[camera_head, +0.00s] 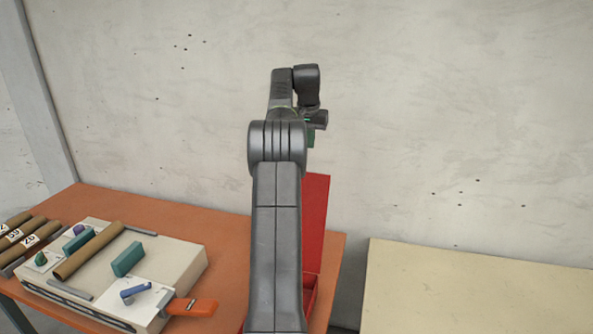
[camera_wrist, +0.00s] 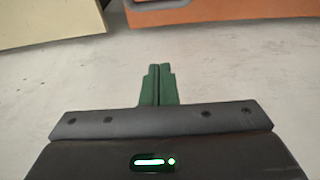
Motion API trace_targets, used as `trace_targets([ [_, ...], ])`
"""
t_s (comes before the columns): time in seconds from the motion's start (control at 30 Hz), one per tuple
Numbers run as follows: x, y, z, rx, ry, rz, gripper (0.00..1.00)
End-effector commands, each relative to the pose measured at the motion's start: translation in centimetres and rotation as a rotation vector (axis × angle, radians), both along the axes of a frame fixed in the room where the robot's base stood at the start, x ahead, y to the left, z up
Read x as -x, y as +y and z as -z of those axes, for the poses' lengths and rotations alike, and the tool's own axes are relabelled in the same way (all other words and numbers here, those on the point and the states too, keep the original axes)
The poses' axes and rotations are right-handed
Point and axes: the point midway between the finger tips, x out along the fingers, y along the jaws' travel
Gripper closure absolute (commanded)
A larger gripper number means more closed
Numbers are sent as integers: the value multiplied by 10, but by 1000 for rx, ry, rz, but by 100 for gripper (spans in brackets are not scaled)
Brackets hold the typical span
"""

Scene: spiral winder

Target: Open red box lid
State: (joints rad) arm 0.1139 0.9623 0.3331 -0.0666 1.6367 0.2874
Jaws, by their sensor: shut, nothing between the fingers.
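The red box (camera_head: 310,297) stands on the orange table, mostly hidden behind my arm. Its red lid (camera_head: 316,215) stands up, raised from the box, with its left part hidden by my arm. My gripper (camera_head: 311,140) is above the lid's top edge in the head view, near the wall. Whether it touches the lid cannot be told. In the wrist view its green fingers (camera_wrist: 157,80) are together with nothing between them. The red box cannot be made out in the wrist view.
The orange table (camera_head: 190,205) holds a pale winder machine (camera_head: 180,262) with a brown tube (camera_head: 88,252), teal blocks and an orange handle (camera_head: 192,307). More tubes lie at far left. A beige table (camera_head: 470,290) stands right, across a gap. A concrete wall is behind.

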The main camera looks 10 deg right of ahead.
Motion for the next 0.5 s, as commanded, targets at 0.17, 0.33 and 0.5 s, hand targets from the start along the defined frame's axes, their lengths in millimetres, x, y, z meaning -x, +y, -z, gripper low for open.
trace_targets([
  [0.17,-4,-2,20,-1,3,4,100],
  [0.33,-10,-5,53,-1,5,3,100],
  [0.5,-18,-9,89,-1,4,2,100],
])
